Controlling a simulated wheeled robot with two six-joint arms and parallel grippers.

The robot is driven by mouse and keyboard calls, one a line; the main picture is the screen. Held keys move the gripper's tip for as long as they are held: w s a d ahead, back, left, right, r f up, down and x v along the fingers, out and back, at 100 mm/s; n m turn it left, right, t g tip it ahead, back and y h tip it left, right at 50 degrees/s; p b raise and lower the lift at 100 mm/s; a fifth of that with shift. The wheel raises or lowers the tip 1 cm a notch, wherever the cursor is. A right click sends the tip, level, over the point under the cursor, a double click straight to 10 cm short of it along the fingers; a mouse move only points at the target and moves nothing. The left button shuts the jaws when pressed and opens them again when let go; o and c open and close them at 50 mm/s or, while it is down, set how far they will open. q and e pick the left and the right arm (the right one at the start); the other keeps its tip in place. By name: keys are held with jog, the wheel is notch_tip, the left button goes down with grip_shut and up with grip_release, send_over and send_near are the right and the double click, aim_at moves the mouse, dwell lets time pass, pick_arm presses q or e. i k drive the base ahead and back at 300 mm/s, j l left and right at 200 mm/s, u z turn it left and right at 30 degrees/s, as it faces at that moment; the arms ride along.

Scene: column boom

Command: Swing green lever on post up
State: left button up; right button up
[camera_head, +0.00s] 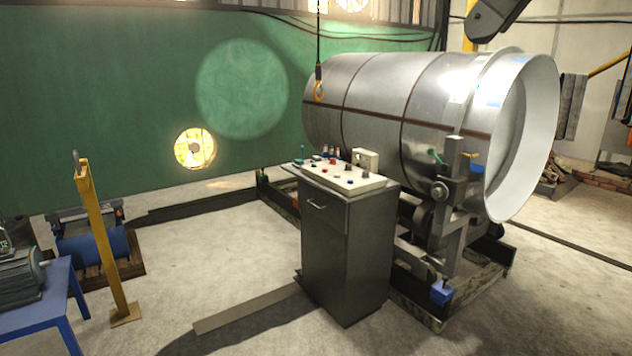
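A small green lever (435,157) sticks out to the left of the upper part of an upright grey post (452,180). The post stands in front of the large metal drum. The lever is small in view; it appears tilted, with its left end a little higher. A blue piece (477,169) with a yellow part sits on the right side of the post. Neither of my grippers is in view, and nothing is seen touching the lever.
A dark control cabinet (345,250) with buttons and a small teal lever stands left of the post. The large drum (385,100) lies behind. A hook (319,88) hangs in front of the drum. A yellow post (97,235) and blue table (45,305) stand left. Floor between is mostly clear.

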aim_at(445, 167)
jog(key=i+j+z, duration=0.1)
jog(key=i+z, duration=0.4)
jog(key=i+j+z, duration=0.25)
jog(key=i+z, duration=0.4)
jog(key=i, duration=0.85)
jog(key=i+j+z, duration=0.15)
jog(key=i, duration=0.85)
